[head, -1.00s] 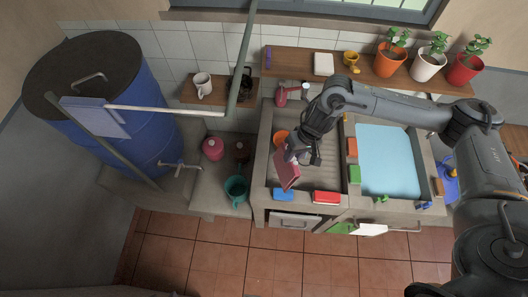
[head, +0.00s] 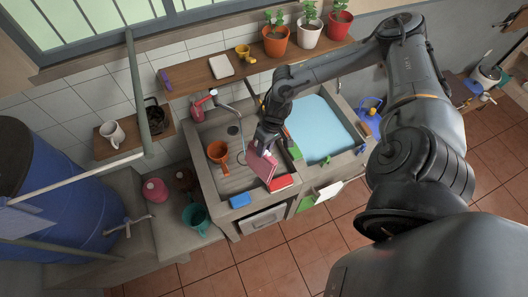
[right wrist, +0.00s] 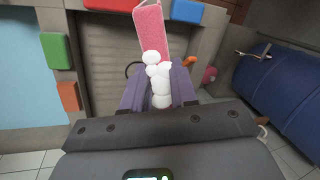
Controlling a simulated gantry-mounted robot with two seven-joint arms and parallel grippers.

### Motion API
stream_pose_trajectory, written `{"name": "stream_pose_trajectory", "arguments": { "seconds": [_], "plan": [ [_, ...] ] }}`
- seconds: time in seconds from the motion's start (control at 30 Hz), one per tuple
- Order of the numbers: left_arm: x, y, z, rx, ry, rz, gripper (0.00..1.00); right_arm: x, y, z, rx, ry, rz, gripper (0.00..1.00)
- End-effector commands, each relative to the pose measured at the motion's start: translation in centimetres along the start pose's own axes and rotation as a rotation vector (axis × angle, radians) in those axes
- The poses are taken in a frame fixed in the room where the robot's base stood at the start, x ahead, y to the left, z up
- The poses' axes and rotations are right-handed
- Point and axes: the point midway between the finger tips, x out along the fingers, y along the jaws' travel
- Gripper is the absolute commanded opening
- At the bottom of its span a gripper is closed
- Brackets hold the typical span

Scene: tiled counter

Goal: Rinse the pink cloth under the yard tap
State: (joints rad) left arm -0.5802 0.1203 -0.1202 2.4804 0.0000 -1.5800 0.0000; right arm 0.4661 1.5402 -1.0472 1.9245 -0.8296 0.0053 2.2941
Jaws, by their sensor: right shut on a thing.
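The pink cloth (head: 262,166) hangs from my right gripper (head: 268,140), above the right part of the grey sink basin (head: 207,172). In the right wrist view the cloth (right wrist: 149,30) is a flat pink piece beyond the shut jaws (right wrist: 160,88), with white rounded lumps (right wrist: 160,78) between them and it. A metal tap (head: 222,100) stands at the back of the sink. Another metal tap (head: 128,226) is on the blue barrel (head: 62,190) at the left. I cannot tell whether any water is running. My left gripper is not in view.
An orange pan (head: 218,153) lies in the basin. Blue (head: 240,200) and red (head: 281,183) blocks sit on the front rim. A light-blue surface (head: 318,130) lies to the right. A teal pot (head: 196,216) stands left of the sink. Potted plants line the shelf (head: 208,79).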

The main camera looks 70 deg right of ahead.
Motion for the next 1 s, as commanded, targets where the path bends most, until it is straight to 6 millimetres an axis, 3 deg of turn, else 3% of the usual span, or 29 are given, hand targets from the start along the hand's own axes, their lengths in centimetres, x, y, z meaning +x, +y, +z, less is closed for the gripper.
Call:
{"name": "stream_pose_trajectory", "arguments": {
  "seconds": [0.8,1.0],
  "plan": [
    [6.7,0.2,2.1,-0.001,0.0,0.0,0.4,0.9,3.5,-7.4,0.0,0.003,-0.002,0.0],
    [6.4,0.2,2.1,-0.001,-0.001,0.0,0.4,0.7,4.2,-9.1,0.001,0.002,-0.002,0.0]
  ]
}}
